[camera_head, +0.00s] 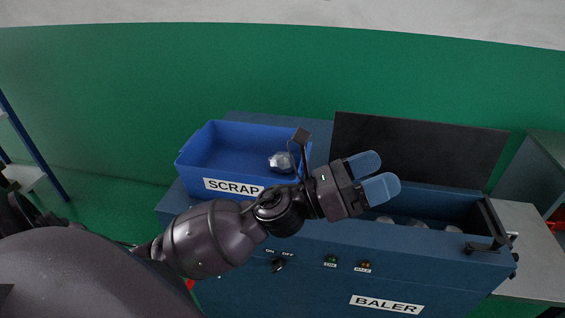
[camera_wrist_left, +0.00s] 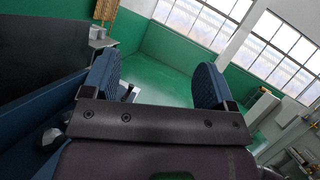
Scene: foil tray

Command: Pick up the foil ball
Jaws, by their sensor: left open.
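A crumpled silver foil ball (camera_head: 281,161) lies in the blue bin marked SCRAP (camera_head: 232,133), near its right side. Several more grey crumpled lumps (camera_head: 418,223) lie in the open chamber of the baler (camera_head: 388,302); they are partly hidden. My left gripper (camera_head: 380,175) is open and empty, above the baler chamber and to the right of the scrap bin, its fingers pointing right. In the left wrist view its two blue fingers (camera_wrist_left: 158,85) stand wide apart with nothing between them. My right gripper is not in view.
The baler's dark lid (camera_head: 418,150) stands raised behind the chamber. A black handle (camera_head: 487,243) sits at the chamber's right end. Switches and lamps (camera_head: 330,260) are on the baler's front. A grey table (camera_head: 535,235) stands to the right.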

